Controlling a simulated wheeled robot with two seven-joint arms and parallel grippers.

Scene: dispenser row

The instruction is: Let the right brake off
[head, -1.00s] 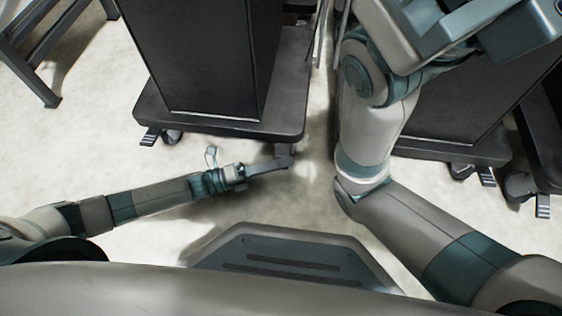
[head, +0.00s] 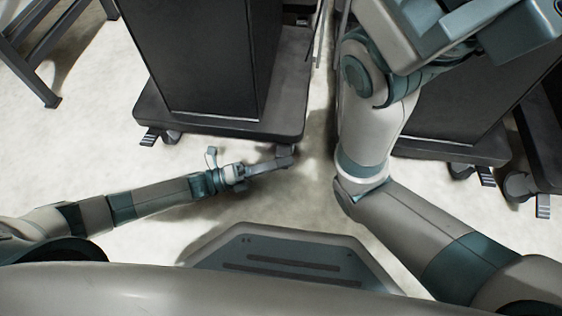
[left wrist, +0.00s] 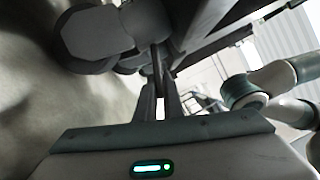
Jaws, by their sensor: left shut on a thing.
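A dark dispenser cabinet (head: 207,55) stands on a black wheeled base (head: 222,126). Its right front caster (head: 284,149) shows only partly, behind my left gripper (head: 284,162). The gripper is low by the floor at that corner. In the left wrist view the fingers (left wrist: 159,97) are closed around a thin dark bar (left wrist: 157,62), which looks like the brake pedal. A grey caster wheel (left wrist: 92,34) is beside it. Whether the pedal is up or down is hard to tell. My right gripper is out of view; the right arm is raised.
The left front caster's pedal (head: 151,137) sticks out from the same base. Another dispenser (head: 455,120) with casters and pedals (head: 487,176) stands to the right, behind my right arm. A dark frame (head: 40,75) is at upper left. The floor (head: 60,165) at left is clear.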

